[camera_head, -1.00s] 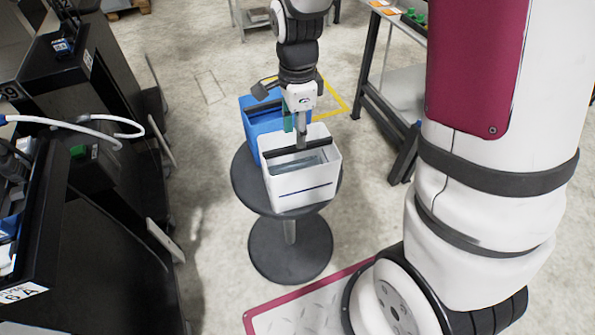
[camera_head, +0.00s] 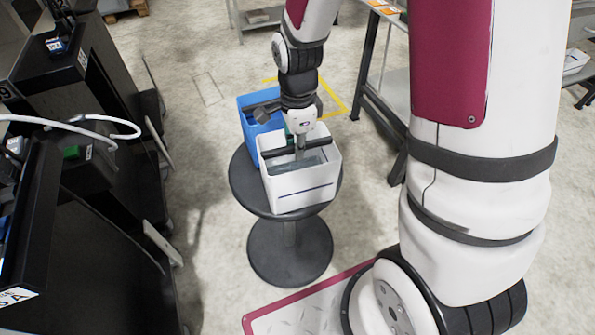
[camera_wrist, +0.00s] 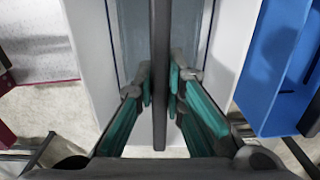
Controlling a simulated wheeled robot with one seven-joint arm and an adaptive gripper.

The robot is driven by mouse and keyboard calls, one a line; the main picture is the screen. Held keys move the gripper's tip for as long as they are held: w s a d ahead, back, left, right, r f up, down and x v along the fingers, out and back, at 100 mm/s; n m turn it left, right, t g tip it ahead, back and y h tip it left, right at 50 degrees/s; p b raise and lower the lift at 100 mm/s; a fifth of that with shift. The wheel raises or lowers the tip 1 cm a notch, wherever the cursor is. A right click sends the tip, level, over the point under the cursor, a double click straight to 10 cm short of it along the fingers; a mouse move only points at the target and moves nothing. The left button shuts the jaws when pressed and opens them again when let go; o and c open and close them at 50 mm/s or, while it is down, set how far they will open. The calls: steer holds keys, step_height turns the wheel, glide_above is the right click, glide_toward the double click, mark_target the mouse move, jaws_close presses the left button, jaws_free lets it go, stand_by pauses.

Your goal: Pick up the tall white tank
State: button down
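The white tank (camera_head: 303,196) stands upright on a round dark stool-like table (camera_head: 243,185), with a black bar handle (camera_head: 318,147) across its open top. In the wrist view the white tank (camera_wrist: 88,50) lies under my gripper and its handle (camera_wrist: 160,60) runs between the fingers. My gripper (camera_wrist: 160,88) is open, with one green-padded finger on each side of the bar and a slim gap showing. In the head view my gripper (camera_head: 300,150) reaches down over the tank's top; its fingertips are partly hidden.
A blue tank (camera_head: 248,112) stands close behind the white one on the same table; it shows at right in the wrist view (camera_wrist: 262,95). Black dispenser machines (camera_head: 95,215) line the left. A metal-framed bench (camera_head: 372,75) stands at the back right. Open floor surrounds the table.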

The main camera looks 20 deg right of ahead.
steer(key=shift+r, duration=0.2)
stand_by(0.3)
steer(key=shift+r+p, duration=1.45)
steer(key=shift+r, duration=0.2)
steer(key=s+p, duration=0.1)
steer(key=s, duration=0.2)
steer(key=s+p, duration=0.1)
steer(key=s, duration=0.3)
steer(key=s+r+p, duration=0.1)
steer(key=s+p, duration=0.1)
steer(key=s, duration=0.1)
steer(key=shift+s, duration=0.35)
steer(key=p, duration=0.2)
steer(key=shift+s+r+p, duration=0.2)
steer(key=shift+s+p, duration=0.05)
steer(key=shift+p, duration=0.05)
